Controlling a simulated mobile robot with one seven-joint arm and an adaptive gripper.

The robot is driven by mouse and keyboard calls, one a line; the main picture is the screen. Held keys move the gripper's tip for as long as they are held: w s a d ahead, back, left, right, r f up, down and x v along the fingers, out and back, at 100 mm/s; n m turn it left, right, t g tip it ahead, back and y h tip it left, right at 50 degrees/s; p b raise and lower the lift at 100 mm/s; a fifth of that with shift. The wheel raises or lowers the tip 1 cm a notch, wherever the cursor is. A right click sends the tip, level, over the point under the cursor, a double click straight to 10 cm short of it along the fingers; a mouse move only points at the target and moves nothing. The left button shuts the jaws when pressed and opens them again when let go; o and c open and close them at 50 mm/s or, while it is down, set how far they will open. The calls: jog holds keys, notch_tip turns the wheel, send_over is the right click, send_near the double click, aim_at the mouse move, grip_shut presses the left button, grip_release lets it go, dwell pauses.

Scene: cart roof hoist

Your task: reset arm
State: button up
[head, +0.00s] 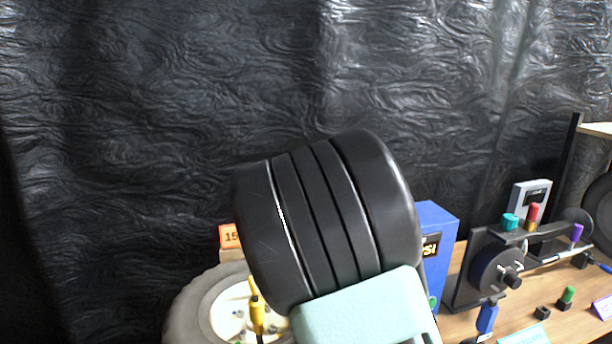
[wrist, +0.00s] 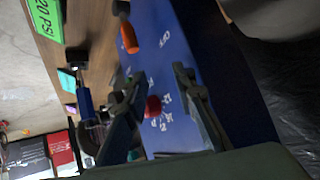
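My gripper (wrist: 158,88) shows in the wrist view with its two dark fingers spread apart and nothing held between them. It faces the blue box (wrist: 172,55), whose panel carries white lettering. A red knob (wrist: 153,106) on that panel shows between the fingers, and an orange handle (wrist: 128,37) lies beyond the fingertips. I cannot tell whether a finger touches the panel. In the head view my own arm fills the middle and hides the gripper. The blue box (head: 440,225) stands partly behind the arm there.
A grey tyre (head: 188,308) with a yellow tool (head: 256,308) lies at lower left, beside an orange sign (head: 229,237). A black crank mechanism (head: 488,272) stands right on the wooden table (head: 520,312). A green "20 PSI" sign (wrist: 45,18) shows in the wrist view.

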jog(key=s+a+r+n+g+y+p, duration=0.1)
jog(key=s+a+r+n+y+p, duration=0.1)
jog(key=s+a+r+y, duration=0.4)
jog(key=s+a+r+n+g+y+p, duration=0.1)
jog(key=s+a+r+y+p, duration=0.15)
jog(key=a+r, duration=0.4)
jog(key=s+d+r+n+g+h+p, duration=0.1)
jog(key=s+d+r+n+h+p, duration=0.2)
jog(key=s+d+r, duration=0.4)
jog(key=s+r+n+p, duration=0.1)
jog(key=s+r+p, duration=0.1)
jog(key=s+r, duration=0.5)
jog(key=shift+s+r+n, duration=0.2)
jog(key=shift+s+n, duration=0.2)
jog(key=shift+s, duration=0.9)
